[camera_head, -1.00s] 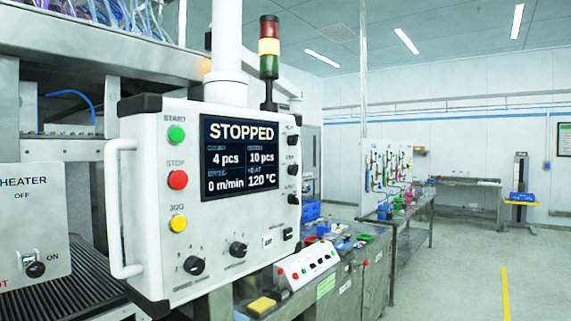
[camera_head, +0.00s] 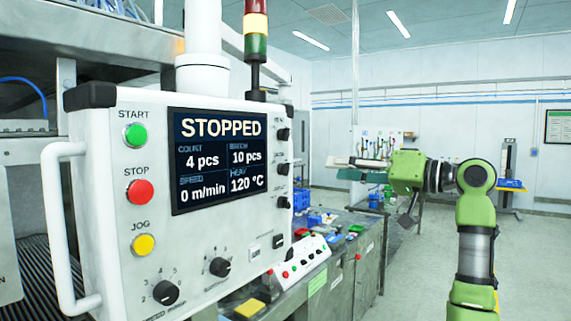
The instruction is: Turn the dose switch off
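The white control panel (camera_head: 105,190) stands at the left, and its screen reads STOPPED. Several black switches run down its right side, among them an upper one (camera_head: 283,134) and a lower one (camera_head: 278,241). Their labels are too small to read, so I cannot tell which is the dose switch or how it is set. My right gripper (camera_head: 342,168) is right of the panel, apart from it, pointing left. Its fingers are small and seen at an angle, so their opening is unclear. Nothing shows held in it. My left gripper is out of view.
The panel front has green, red and yellow buttons, two knobs (camera_head: 165,292) and a white handle (camera_head: 57,230). A small button box (camera_head: 300,262) sits below right. Metal benches with coloured items stand behind. The floor (camera_head: 415,260) on the right looks clear.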

